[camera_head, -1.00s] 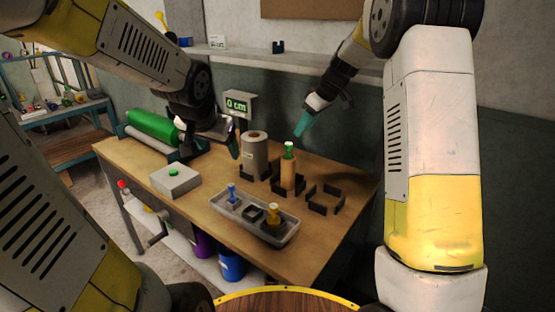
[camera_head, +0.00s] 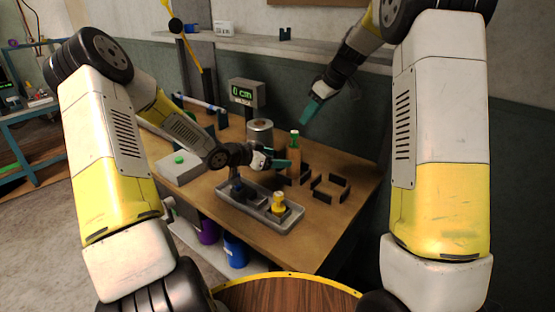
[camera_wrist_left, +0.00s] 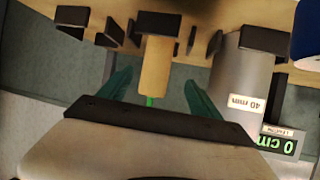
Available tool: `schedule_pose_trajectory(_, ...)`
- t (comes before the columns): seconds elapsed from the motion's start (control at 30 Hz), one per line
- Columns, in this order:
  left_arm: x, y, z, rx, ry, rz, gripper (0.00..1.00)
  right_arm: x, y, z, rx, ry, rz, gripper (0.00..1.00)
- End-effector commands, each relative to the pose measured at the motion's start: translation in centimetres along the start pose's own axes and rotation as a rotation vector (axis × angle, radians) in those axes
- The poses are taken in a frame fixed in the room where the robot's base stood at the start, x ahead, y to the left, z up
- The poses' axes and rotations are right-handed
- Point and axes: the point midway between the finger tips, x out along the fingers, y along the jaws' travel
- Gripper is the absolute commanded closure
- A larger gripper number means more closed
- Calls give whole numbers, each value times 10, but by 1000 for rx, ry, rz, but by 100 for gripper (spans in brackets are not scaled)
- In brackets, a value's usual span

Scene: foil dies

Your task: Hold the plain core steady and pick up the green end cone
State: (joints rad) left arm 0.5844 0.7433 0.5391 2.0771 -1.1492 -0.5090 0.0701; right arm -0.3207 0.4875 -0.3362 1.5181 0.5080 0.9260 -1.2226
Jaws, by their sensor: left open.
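The plain core (camera_head: 294,165) is a tan cylinder standing upright at a dark bracket on the bench. The green end cone (camera_head: 295,139) sits at its top. In the left wrist view the core (camera_wrist_left: 155,65) shows between my left fingers, with a thin green part of the cone (camera_wrist_left: 149,101) at its end. My left gripper (camera_head: 284,162) is open, its teal fingers on either side of the core; I cannot tell whether they touch it. My right gripper (camera_head: 312,110) hangs in the air above and right of the core; its finger gap cannot be made out.
A grey roll (camera_head: 260,134), labelled 40 mm in the wrist view, stands left of the core. A grey tray (camera_head: 287,222) with blue and yellow cones lies in front. An empty dark bracket (camera_head: 330,187) stands to the right. A display (camera_head: 245,93) reads 0 cm.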

Motion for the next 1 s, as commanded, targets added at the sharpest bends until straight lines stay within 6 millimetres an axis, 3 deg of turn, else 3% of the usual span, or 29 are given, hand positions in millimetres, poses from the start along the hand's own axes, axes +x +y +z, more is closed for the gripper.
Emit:
schedule_pose_trajectory(0.27, 18, 5, 0, -9, 57, 32, 26, 0, 0, 0, 0, 0, 0, 64)
schedule_pose_trajectory(0.7, 78, 6, -3, -10, 54, 30, 26, 0, 0, 0, 0, 0, 0, 64)
schedule_pose_trajectory(1.0, 84, 6, -3, -9, 53, 28, 26, 0, 0, 0, 0, 0, 0, 64)
